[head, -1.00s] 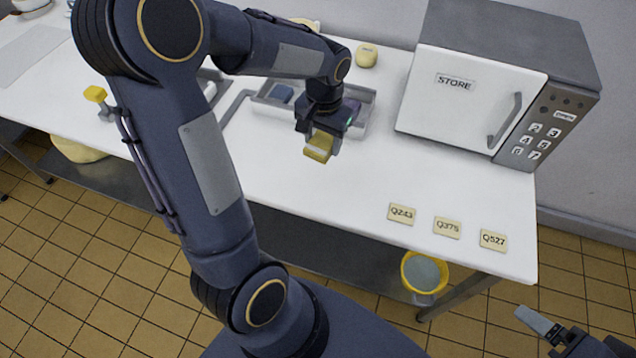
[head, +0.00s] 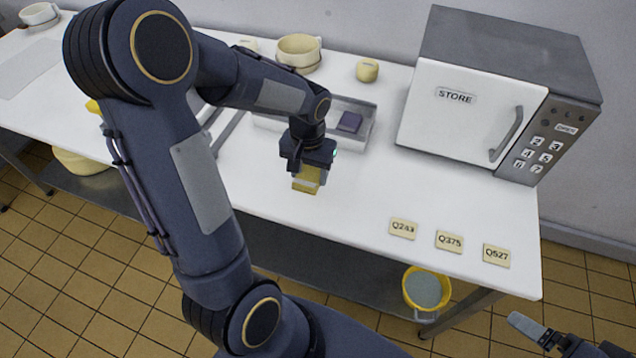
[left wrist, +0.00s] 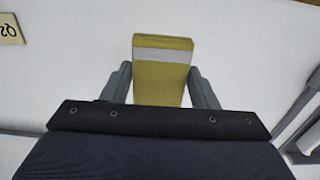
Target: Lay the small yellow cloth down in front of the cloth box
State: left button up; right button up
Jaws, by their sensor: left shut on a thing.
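The small yellow cloth (head: 308,179) is a folded block with a pale band. My left gripper (head: 308,168) is shut on it, over the white tabletop just in front of the cloth box. In the left wrist view the cloth (left wrist: 162,75) sits between the two fingers of my left gripper (left wrist: 163,88). I cannot tell whether the cloth touches the table. The cloth box (head: 366,128) is a shallow grey tray with a dark purple cloth (head: 350,121) in it; my arm hides its left part. My right gripper (head: 535,335) is at the lower right, partly cut off, away from the table.
A white and grey STORE cabinet (head: 470,115) with a keypad stands at the back right. Name tags Q243 (head: 403,229), Q375 (head: 449,241) and Q527 (head: 496,255) lie along the front edge. A yellow bucket (head: 407,287) is below. The table between gripper and tags is clear.

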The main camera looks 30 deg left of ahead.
pick_arm(q)
jog(key=shift+w+d+f, duration=0.3)
jog(key=shift+d+f, duration=0.05)
jog(key=shift+f, duration=0.2)
jog(key=shift+w+d+f, duration=0.3)
jog(key=shift+d+f, duration=0.05)
jog(key=shift+f, duration=0.2)
jog(key=shift+w+f, duration=0.1)
jog(key=shift+f, duration=1.55)
jog(key=shift+f, duration=0.1)
jog(key=shift+f+b, duration=0.15)
jog(key=shift+b, duration=0.15)
jog(key=o, duration=0.9)
jog(key=shift+o, duration=0.2)
